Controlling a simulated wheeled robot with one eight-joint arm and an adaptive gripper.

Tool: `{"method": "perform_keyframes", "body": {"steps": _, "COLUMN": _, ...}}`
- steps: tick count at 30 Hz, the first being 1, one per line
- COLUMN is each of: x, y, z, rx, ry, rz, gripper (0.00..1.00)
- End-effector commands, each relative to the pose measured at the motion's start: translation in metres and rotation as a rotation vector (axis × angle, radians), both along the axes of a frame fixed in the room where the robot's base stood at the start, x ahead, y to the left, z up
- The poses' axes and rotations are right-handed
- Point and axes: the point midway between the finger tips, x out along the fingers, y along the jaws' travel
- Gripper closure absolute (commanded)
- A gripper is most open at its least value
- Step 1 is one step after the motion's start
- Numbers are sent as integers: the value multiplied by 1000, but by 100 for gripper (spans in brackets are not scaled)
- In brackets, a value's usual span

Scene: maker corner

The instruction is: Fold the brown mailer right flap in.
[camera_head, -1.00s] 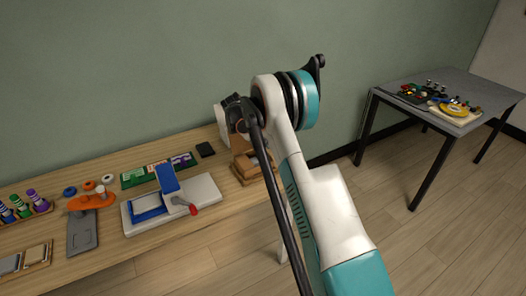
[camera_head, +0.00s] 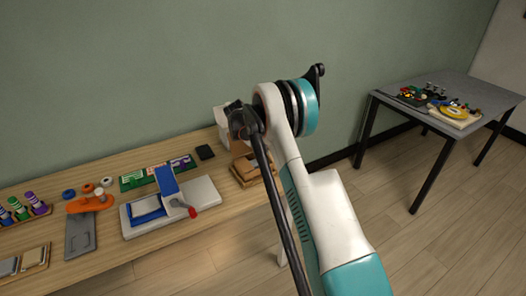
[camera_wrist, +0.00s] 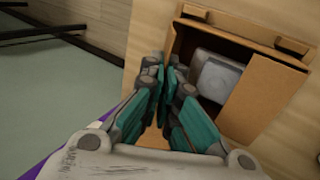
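The brown mailer (camera_wrist: 290,56) is an open cardboard box in the wrist view, with a grey-white item (camera_wrist: 218,76) inside. A broad brown flap (camera_wrist: 262,98) stands open on its right side in that view, and a notched panel (camera_wrist: 240,28) lies along the top. In the head view the mailer (camera_head: 243,178) is at the table's right end, partly hidden by my arm. My gripper (camera_wrist: 164,72) has its teal-padded fingers drawn together, with nothing seen between them. It is over the mailer's left side in the wrist view; contact cannot be told.
The wooden table (camera_head: 190,243) also holds a blue-and-white press (camera_head: 180,212), a green board (camera_head: 150,174), a small black item (camera_head: 205,152) and a bottle rack (camera_head: 22,214). A grey side table (camera_head: 468,88) with tools stands at the right. Floor between the tables is clear.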

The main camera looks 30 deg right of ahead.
Motion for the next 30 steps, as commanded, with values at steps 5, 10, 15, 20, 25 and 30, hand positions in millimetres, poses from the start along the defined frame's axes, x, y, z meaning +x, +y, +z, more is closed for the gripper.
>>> {"method": "perform_keyframes", "body": {"steps": 5, "x": 0, "y": 3, "z": -2, "rx": -44, "ry": -2, "rz": 2, "gripper": 100}}
{"method": "perform_keyframes", "body": {"steps": 10, "x": 0, "y": 8, "z": -6, "rx": -139, "ry": -5, "rz": 4, "gripper": 100}}
{"method": "perform_keyframes", "body": {"steps": 15, "x": 1, "y": 13, "z": -11, "rx": -273, "ry": -11, "rz": 3, "gripper": 100}}
{"method": "perform_keyframes", "body": {"steps": 20, "x": 0, "y": 16, "z": -16, "rx": -401, "ry": -15, "rz": 3, "gripper": 100}}
{"method": "perform_keyframes", "body": {"steps": 25, "x": 0, "y": 19, "z": -20, "rx": -521, "ry": -20, "rz": 2, "gripper": 100}}
{"method": "perform_keyframes", "body": {"steps": 30, "x": 0, "y": 20, "z": -22, "rx": -611, "ry": -22, "rz": 2, "gripper": 100}}
